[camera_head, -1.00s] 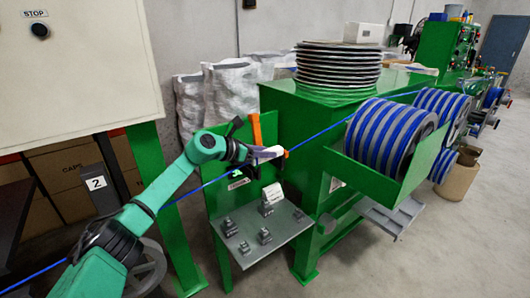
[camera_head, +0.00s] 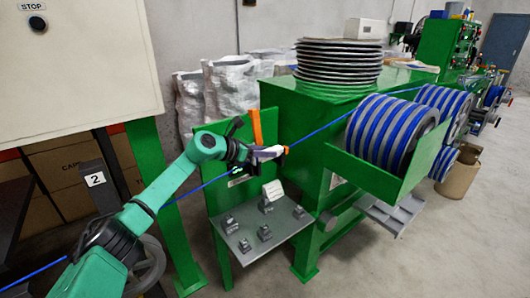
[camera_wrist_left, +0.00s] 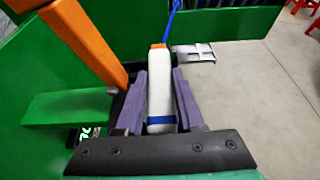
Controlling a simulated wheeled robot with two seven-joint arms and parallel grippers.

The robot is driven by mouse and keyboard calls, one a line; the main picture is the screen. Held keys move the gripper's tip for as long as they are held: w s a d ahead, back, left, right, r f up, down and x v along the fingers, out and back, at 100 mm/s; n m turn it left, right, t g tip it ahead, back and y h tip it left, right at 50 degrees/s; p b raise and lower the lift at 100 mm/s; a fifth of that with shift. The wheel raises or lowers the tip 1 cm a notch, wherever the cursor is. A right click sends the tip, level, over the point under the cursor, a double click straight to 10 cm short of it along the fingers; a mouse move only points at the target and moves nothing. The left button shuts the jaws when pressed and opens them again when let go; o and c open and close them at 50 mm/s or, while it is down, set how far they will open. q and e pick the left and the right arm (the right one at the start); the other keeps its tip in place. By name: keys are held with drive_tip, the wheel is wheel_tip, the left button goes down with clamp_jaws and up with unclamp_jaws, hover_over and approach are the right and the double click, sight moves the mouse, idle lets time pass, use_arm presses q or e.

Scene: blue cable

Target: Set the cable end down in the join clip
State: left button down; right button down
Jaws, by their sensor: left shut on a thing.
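The blue cable (camera_head: 318,132) runs from the reels to my left gripper (camera_head: 276,152). A blue stretch (camera_head: 215,180) also runs down to the lower left. In the left wrist view, my left gripper (camera_wrist_left: 160,100) has its purple fingers closed around a white piece (camera_wrist_left: 161,85) with an orange tip and a blue band. The cable (camera_wrist_left: 171,18) rises from beyond its tip. An orange lever (camera_head: 256,128) stands upright just left of the gripper, on the green panel. I cannot tell which part is the join clip. My right gripper is not in view.
A grey shelf (camera_head: 245,243) below the gripper holds several small metal blocks and a white card (camera_head: 272,190). Striped cable reels (camera_head: 388,135) sit in a green holder at right. A control cabinet (camera_head: 80,70) stands at left. Open floor lies at lower right.

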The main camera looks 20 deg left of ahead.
use_arm(q)
drive_tip(key=shift+f+b, duration=0.4)
drive_tip(key=shift+f, duration=0.05)
idle(0.3)
drive_tip(key=shift+c, duration=2.2)
unclamp_jaws()
drive_tip(key=shift+r, duration=0.1)
